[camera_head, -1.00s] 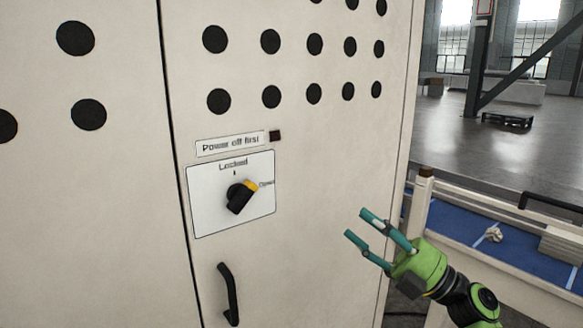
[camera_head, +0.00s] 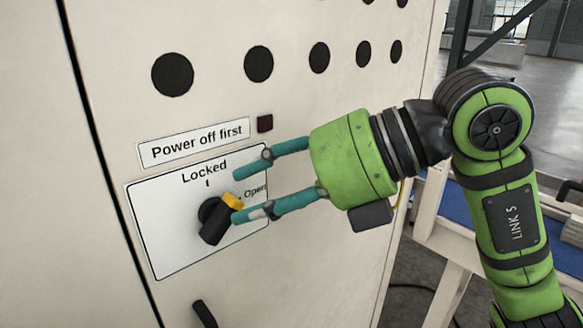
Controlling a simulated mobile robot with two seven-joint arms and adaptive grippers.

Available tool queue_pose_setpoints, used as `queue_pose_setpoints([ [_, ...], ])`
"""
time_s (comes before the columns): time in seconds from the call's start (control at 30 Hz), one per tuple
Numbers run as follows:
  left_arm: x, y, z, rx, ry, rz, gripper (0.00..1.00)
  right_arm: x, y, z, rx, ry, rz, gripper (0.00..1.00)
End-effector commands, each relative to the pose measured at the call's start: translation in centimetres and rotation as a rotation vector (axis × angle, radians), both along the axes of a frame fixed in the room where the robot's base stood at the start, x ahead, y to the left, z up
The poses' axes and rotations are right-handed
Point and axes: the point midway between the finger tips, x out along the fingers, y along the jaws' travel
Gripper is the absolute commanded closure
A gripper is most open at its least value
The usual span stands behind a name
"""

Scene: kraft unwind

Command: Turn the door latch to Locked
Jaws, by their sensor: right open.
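The door latch (camera_head: 214,222) is a black knob with a yellow tip, on a white plate (camera_head: 160,255) on the cabinet door. My right gripper (camera_head: 236,195) is open, with two teal fingers reaching in from the right. Its lower fingertip is at the yellow tip in the picture; I cannot tell if they touch. My left gripper is not in view.
A "Power off first" label (camera_head: 193,143) and a small dark red square (camera_head: 265,123) sit above the plate. A black door handle (camera_head: 204,313) is below. The cabinet door (camera_head: 110,60) has round black holes. A blue-topped bench (camera_head: 458,202) stands at the right.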

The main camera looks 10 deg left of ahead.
Motion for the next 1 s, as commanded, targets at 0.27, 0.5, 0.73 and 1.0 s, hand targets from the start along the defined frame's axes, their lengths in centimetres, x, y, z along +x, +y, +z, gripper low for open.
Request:
queue_pose_setpoints([
  [0.27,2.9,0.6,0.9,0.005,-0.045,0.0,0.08,0.1,1.7,-0.9,0.0,0.0,0.002,0.55],
  [0.5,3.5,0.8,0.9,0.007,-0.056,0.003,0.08,0.1,1.7,-1.0,0.001,-0.001,0.001,0.63],
  [0.73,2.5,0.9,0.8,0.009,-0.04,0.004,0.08,0.1,1.6,-1.1,-0.002,0.001,-0.001,1.0],
  [1.0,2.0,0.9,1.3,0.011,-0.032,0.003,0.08,-0.4,2.0,-0.5,-0.121,-0.149,-0.002,1.0],
])
